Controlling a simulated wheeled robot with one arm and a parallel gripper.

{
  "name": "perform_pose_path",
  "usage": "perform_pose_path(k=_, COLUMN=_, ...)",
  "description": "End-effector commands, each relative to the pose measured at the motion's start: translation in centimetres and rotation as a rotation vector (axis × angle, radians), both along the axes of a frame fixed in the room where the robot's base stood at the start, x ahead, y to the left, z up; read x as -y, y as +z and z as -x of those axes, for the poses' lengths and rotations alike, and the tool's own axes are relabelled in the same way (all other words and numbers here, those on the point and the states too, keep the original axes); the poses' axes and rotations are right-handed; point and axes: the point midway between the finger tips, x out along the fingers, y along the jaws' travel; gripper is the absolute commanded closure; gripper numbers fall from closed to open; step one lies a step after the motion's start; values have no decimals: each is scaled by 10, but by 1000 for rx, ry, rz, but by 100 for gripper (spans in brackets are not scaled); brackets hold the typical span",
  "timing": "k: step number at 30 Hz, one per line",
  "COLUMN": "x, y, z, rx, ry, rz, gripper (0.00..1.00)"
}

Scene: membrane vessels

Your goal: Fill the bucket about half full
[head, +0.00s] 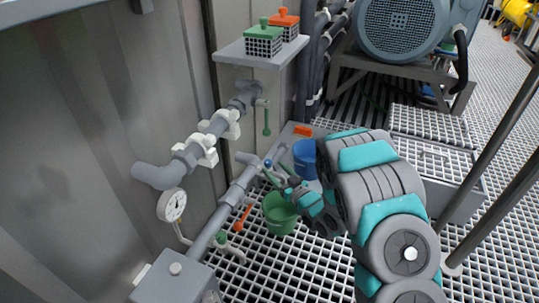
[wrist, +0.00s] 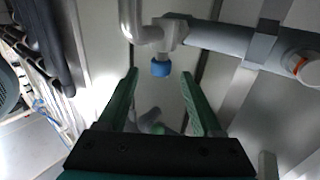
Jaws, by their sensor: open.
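A green bucket (head: 280,213) stands upright on the floor grating, below and beside the pipe. Its liquid level cannot be made out. A blue bucket (head: 304,160) stands behind it, partly hidden by my arm. My gripper (head: 277,172) is open and empty, above the green bucket and close to the pipe. In the wrist view my gripper (wrist: 160,74) has its two green fingers spread. A blue knob or cap (wrist: 161,68) on a pipe fitting appears between and beyond the fingertips. A small blue part (head: 267,163) shows near the fingertips in the head view.
The grey pipe (head: 236,193) runs along the wall. An orange-red lever (head: 242,216) and a green lever (head: 267,120) hang from the pipework. A gauge (head: 171,204) sits at left. Green and orange caged boxes (head: 263,40) stand on a shelf. Open grating lies in front.

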Motion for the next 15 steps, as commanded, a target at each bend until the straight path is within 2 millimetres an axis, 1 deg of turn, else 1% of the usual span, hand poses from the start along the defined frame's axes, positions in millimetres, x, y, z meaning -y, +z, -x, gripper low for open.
perform_pose_path(k=5, x=-7, y=0, z=-6, rx=4, ry=5, rz=-6, gripper=33)
perform_pose_path(k=8, x=-13, y=0, z=-15, rx=5, ry=5, rz=-5, gripper=33)
perform_pose_path(k=15, x=-36, y=0, z=-45, rx=7, ry=6, rz=-4, gripper=33)
